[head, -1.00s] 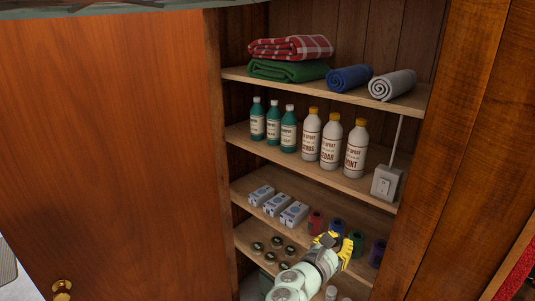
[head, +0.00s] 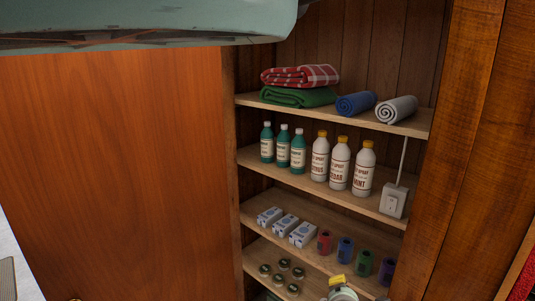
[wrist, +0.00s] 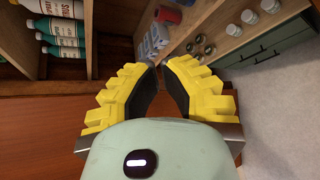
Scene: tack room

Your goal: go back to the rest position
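My gripper (wrist: 159,68) is in front of the lower part of the open cupboard. In the wrist view its two yellow fingers stand apart with a narrow gap between their tips, and nothing is held. In the head view the gripper (head: 337,282) shows small at the bottom edge, in front of the lower shelves, with most of the arm out of frame. The task names no other object.
The cupboard shelves hold folded blankets (head: 300,85), rolled towels (head: 396,109), green bottles (head: 283,148), white spray bottles (head: 340,165), boxes (head: 285,225), coloured rolls (head: 345,250) and small tins (head: 282,275). A wooden door (head: 120,180) stands left. Pale floor (wrist: 285,125) is clear.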

